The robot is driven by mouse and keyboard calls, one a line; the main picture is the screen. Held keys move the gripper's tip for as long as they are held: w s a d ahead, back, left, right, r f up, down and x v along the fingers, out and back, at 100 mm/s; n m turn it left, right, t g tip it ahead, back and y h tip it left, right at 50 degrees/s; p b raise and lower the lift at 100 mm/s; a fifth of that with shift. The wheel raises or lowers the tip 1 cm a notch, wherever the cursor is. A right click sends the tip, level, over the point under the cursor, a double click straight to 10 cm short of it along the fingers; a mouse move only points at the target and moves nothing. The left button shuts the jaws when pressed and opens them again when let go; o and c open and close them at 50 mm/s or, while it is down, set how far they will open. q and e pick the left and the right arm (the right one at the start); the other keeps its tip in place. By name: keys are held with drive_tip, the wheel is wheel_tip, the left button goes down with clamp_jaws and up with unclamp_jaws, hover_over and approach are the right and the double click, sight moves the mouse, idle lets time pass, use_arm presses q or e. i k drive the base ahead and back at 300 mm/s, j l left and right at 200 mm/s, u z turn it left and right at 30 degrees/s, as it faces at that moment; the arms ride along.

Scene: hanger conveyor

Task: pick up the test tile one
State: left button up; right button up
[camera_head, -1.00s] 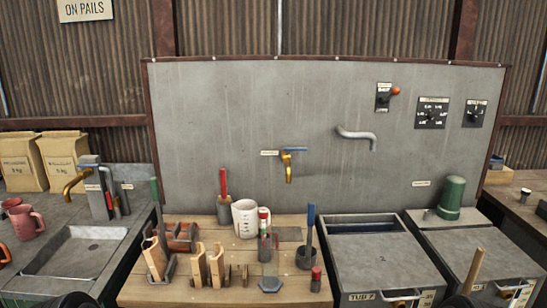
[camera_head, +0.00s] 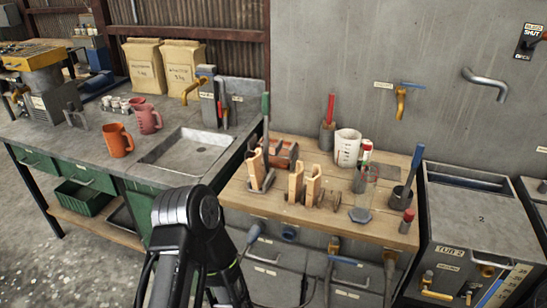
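Several upright tan tile-like pieces stand on the wooden bench top (camera_head: 237,193) in the head view. One tan piece (camera_head: 256,166) is in a dark stand at the left. Two more, a middle piece (camera_head: 296,183) and a right piece (camera_head: 314,184), stand close together, with empty dark holders (camera_head: 330,199) beside them. I cannot read which of them is test tile one. A black arm of mine rises at the bottom, left of the bench. Neither of my grippers shows.
A white jug (camera_head: 346,147), a red-handled tool (camera_head: 330,110), a mortar-like cup (camera_head: 401,197) and a clear cylinder (camera_head: 364,186) crowd the bench. A sink (camera_head: 188,149) and orange mug (camera_head: 117,140) are at left; a lidded tub (camera_head: 470,212) is at right.

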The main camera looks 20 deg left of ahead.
sight(256, 166)
drive_tip(key=i+j, duration=0.1)
drive_tip(key=j, duration=0.25)
drive_tip(key=i+j, duration=0.1)
drive_tip(key=j, duration=0.25)
drive_tip(key=i+j, duration=0.1)
drive_tip(key=j, duration=0.25)
drive_tip(key=i+j, duration=0.1)
drive_tip(key=j, duration=0.3)
drive_tip(key=i+j, duration=0.1)
drive_tip(key=j, duration=0.25)
drive_tip(key=z, duration=1.05)
